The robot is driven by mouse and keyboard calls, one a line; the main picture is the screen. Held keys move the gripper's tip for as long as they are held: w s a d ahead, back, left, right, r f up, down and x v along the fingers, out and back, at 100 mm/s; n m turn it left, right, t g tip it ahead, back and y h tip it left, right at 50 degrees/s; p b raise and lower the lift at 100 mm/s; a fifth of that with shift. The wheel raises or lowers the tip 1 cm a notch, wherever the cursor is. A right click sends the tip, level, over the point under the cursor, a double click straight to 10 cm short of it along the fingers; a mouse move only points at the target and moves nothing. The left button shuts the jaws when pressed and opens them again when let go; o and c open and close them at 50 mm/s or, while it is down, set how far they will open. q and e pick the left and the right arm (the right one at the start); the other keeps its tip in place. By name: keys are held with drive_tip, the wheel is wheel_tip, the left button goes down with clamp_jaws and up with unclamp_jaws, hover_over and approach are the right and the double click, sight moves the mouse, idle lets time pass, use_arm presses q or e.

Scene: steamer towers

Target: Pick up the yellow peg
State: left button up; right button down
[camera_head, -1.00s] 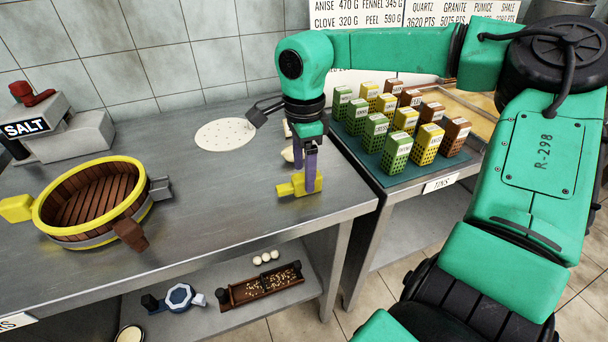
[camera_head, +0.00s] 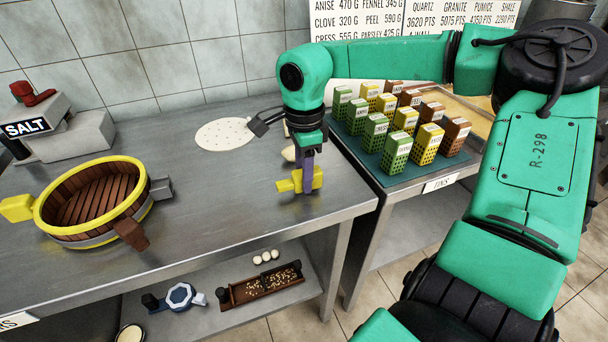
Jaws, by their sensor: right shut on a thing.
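The yellow peg (camera_head: 288,185) is a small blocky piece lying near the front right of the metal counter. My right gripper (camera_head: 307,186) points down with its purple fingers on either side of the peg and is shut on it. The fingers cover part of the peg. I cannot tell whether the peg touches the counter. My left gripper is not in view.
A wooden steamer ring (camera_head: 60,232) with a yellow rim and several coloured handles stands on the left of the counter (camera_head: 200,255). A salt dispenser (camera_head: 62,140) is behind it. A perforated white disc (camera_head: 224,134) lies at the back. Several tins (camera_head: 397,152) stand on the right.

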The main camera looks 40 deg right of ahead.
wheel_tip(320, 180, up, 19)
drive_tip(key=p, duration=0.2)
drive_tip(key=shift+s, duration=0.1)
